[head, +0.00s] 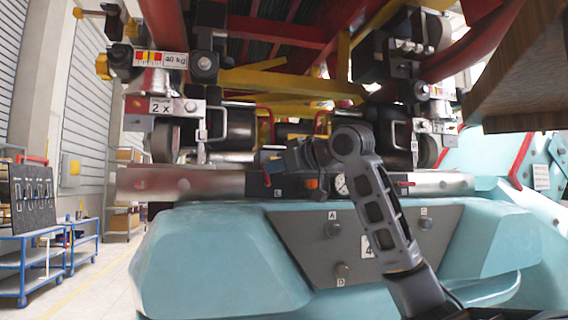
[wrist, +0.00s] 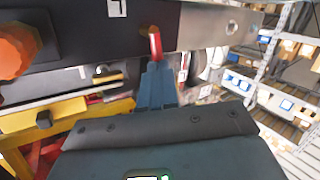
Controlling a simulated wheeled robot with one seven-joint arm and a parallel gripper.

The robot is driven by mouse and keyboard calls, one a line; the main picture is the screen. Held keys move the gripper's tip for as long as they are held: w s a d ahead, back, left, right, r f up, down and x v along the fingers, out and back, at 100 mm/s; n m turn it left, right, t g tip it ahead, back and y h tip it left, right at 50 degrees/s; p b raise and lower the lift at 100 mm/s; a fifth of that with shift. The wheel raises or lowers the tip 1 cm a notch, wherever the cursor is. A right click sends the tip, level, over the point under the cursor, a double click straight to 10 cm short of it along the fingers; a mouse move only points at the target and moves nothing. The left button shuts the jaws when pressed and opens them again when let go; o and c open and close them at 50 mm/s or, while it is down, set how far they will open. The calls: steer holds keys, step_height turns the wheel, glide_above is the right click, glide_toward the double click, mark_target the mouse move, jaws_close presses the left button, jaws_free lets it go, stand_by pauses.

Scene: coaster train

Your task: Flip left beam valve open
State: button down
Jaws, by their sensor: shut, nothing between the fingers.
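The left beam valve is a small red lever (wrist: 155,42) on the dark beam panel, close to a white "L" label (wrist: 117,9) that appears upside down in the wrist view. In the head view the red lever (head: 267,180) shows at the left end of the panel, above the "L" mark. My gripper (wrist: 156,66) is shut and empty. Its fingertips are right at the lever's lower end in the wrist view; I cannot tell whether they touch it. In the head view my gripper (head: 272,163) is in front of the beam, just above the lever, partly hidden by my wrist.
An orange knob (wrist: 16,48) sits on the same panel, seen in the head view (head: 312,183) beside a round gauge (head: 341,185). Another red lever (head: 405,184) is at the right end. The teal train nose (head: 215,255) lies below; a wooden block (head: 520,85) hangs at upper right.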

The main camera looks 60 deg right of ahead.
steer(key=shift+w+a+r+n+g+p, duration=0.15)
steer(key=shift+w+a+n+g+p, duration=0.25)
steer(key=shift+n, duration=0.2)
steer(key=shift+w+a+f, duration=0.2)
steer(key=shift+w+a, duration=0.35)
steer(key=shift+w, duration=0.05)
steer(key=shift+w+a+f+p, duration=0.35)
steer(key=shift+w+a+f, duration=0.25)
steer(key=shift+w, duration=0.1)
steer(key=shift+d, duration=0.1)
